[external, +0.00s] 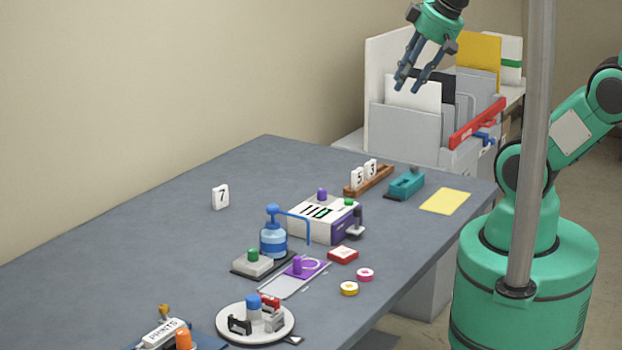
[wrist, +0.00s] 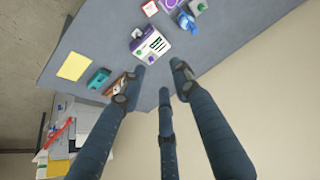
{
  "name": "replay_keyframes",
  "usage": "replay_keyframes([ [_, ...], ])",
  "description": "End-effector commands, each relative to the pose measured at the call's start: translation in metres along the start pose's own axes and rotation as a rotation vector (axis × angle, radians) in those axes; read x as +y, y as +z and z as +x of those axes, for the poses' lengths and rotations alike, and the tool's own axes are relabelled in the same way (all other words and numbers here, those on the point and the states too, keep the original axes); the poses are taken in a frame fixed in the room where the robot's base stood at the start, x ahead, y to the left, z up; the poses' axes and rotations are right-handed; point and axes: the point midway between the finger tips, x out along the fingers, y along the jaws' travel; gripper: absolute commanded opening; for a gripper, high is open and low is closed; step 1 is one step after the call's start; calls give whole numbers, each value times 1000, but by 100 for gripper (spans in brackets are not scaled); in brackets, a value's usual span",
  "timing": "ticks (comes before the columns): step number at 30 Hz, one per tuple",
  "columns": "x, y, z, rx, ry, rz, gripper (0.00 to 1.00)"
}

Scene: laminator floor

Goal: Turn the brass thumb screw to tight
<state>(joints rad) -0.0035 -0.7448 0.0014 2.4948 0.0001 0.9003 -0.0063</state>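A small brass-coloured knob (external: 164,311), which looks like the thumb screw, stands at the near left end of the table. It is beside a white box marked PRINTS (external: 164,333) and an orange cylinder (external: 183,339). The knob is small, and I cannot tell how far it is turned. It does not show in the wrist view. My gripper (external: 409,84) is high above the far end of the table, in front of the file holders and far from the knob. Its dark fingers are spread with nothing between them, as the wrist view (wrist: 157,84) also shows.
Mid-table stand a purple-and-white device (external: 318,220), a blue bottle (external: 273,240) and a purple slider plate (external: 295,278). A round white tray (external: 242,333) with small items sits near the knob. A grey pole crosses the external view. The table's left side is mostly clear.

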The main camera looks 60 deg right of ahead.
Motion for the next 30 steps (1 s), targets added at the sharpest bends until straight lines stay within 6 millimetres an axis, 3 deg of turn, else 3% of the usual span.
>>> replay_keyframes([
  [8,-15,-30,6,-32,-22,-113,38],
  [14,-40,-70,18,-71,-55,-275,38],
  [23,-94,-130,50,-129,-112,-545,38],
  [30,-147,-169,86,-169,-162,-762,38],
])
